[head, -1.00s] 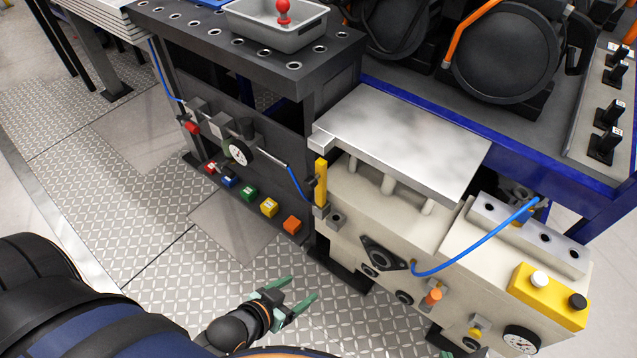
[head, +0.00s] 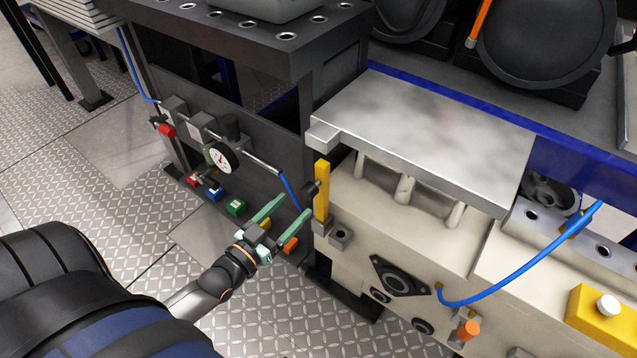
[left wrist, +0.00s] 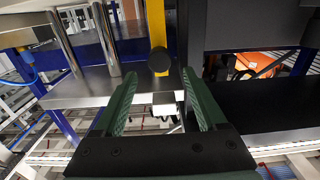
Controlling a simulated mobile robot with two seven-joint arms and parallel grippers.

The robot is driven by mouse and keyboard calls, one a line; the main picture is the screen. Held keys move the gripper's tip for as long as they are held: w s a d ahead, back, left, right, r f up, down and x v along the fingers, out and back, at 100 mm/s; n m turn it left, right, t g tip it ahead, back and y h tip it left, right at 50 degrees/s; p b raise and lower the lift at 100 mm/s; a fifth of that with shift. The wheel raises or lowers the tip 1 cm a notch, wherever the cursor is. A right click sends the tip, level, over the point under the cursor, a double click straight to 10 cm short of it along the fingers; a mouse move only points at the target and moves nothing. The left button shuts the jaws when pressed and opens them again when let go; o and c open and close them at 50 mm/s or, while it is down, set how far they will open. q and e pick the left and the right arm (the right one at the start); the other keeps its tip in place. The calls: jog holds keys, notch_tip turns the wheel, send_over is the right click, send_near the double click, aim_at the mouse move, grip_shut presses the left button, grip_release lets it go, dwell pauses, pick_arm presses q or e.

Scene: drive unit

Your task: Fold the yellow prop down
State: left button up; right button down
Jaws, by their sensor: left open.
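The yellow prop (head: 321,192) stands upright at the left front corner of the beige unit, below the corner of the raised metal plate (head: 430,135). A dark round knob (head: 309,187) sits on the prop's side. My left gripper (head: 298,206) has green fingers, open and empty, left of the prop and slightly below the knob. In the left wrist view the prop (left wrist: 157,22) and its knob (left wrist: 159,61) show ahead, between the lines of the two fingers (left wrist: 160,76). I cannot tell whether a finger touches the knob. My right gripper is not in view.
A dark bench with a gauge (head: 220,158) and hoses stands left of the unit. A blue hose (head: 520,285) loops over the unit's front right. The patterned floor at left is clear.

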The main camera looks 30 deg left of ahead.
aim_at(314, 186)
pick_arm(q)
jog(key=w, duration=0.3)
jog(key=w+b, duration=0.1)
jog(key=w, duration=0.4)
jog(key=shift+w+d+f, duration=0.1)
jog(key=shift+w+d, duration=0.25)
jog(key=shift+w, duration=0.05)
jog(key=shift+w+b, duration=0.3)
jog(key=shift+w, duration=0.3)
jog(key=c, duration=0.9)
grip_shut()
